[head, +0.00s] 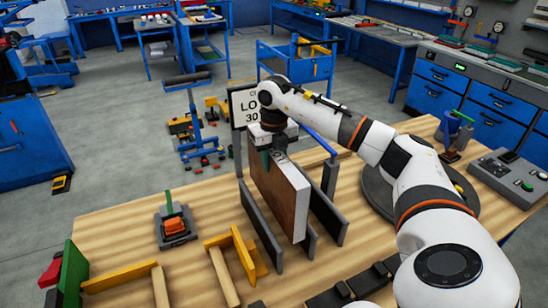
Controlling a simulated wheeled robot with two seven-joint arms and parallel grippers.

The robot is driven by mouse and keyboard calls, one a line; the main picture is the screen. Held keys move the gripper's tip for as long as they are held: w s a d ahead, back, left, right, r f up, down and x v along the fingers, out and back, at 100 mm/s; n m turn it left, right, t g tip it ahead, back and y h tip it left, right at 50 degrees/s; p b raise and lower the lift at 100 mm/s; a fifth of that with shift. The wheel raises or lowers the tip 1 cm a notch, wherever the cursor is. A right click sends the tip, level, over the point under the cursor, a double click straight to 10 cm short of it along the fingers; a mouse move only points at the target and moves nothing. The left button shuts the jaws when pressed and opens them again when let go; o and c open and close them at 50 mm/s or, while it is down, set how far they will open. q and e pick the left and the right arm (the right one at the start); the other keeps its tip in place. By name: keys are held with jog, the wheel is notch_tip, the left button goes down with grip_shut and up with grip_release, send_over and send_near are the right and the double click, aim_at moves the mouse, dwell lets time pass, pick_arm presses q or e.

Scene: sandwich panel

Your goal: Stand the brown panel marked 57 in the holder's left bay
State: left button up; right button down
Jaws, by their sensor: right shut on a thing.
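The brown panel (277,194) stands upright with its brown face to the left and a pale grey edge towards me. A small dark mark shows on its top edge, too small to read. My right gripper (271,150) is shut on the panel's top far end. The holder has dark grey upright plates, a left one (261,228) and one to the right (327,214). The panel is between these two plates, in the left bay as seen. I cannot tell whether its lower edge rests on the holder's floor. My left gripper is not in view.
A sign (243,108) stands behind the holder, partly hidden by my arm. A yellow angled piece (243,254) is close to the holder's left. A grey fixture with an orange part (174,226) stands farther left. A dark round base (376,190) and a control box (508,177) are at right.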

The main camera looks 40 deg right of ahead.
notch_tip(320, 180, down, 10)
jog(key=b, duration=0.6)
jog(key=shift+f+b, duration=0.1)
jog(key=shift+b, duration=0.3)
jog(key=shift+w+f+b, duration=0.1)
jog(key=shift+f+b, duration=0.25)
jog(key=shift+f, duration=0.3)
jog(key=c, duration=0.8)
grip_release()
jog(key=shift+c, duration=0.2)
jog(key=shift+r, duration=0.4)
notch_tip(320, 180, up, 11)
jog(key=shift+r+b, duration=0.15)
jog(key=shift+b, duration=0.7)
